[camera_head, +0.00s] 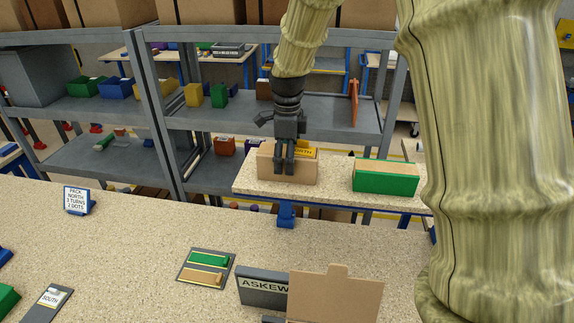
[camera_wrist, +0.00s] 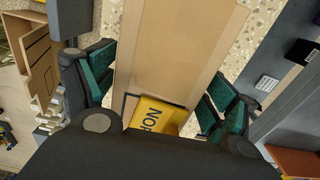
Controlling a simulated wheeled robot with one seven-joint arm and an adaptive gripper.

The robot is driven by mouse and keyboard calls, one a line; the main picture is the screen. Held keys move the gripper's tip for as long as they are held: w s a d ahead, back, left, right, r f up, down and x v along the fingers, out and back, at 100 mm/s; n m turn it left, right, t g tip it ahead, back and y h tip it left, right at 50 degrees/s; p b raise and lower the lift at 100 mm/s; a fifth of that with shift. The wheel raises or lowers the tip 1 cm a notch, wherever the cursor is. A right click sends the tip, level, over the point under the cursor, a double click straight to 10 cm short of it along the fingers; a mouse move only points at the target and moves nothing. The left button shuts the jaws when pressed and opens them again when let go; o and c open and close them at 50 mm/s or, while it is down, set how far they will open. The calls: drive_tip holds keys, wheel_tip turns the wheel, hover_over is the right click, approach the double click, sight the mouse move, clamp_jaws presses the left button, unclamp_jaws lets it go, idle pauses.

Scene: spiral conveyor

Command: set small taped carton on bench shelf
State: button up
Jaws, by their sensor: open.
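A small tan carton (camera_head: 301,170) sits on the raised speckled bench shelf (camera_head: 250,180). My gripper (camera_head: 284,172) points down over it, with its fingers in front of the carton's near side in the head view. In the wrist view the carton (camera_wrist: 165,50) runs between the spread green-padded fingers, one on each side. The gripper is open; I cannot tell whether the pads touch the carton. A yellow sign (camera_wrist: 158,114), partly hidden and reading "NOR", is at the carton's end.
A green-sided carton (camera_head: 385,178) stands to the right on the same shelf, with a gap between. Grey racks (camera_head: 230,118) with bins stand behind. The lower bench (camera_head: 140,230) holds a "PACK NORTH" card (camera_head: 76,198), a sample plate (camera_head: 206,268) and an "ASKEW" tray (camera_head: 262,288).

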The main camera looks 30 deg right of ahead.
wheel_tip(320, 180, up, 10)
drive_tip(key=b, duration=0.4)
drive_tip(key=shift+r, duration=0.2)
drive_tip(key=shift+a, duration=0.1)
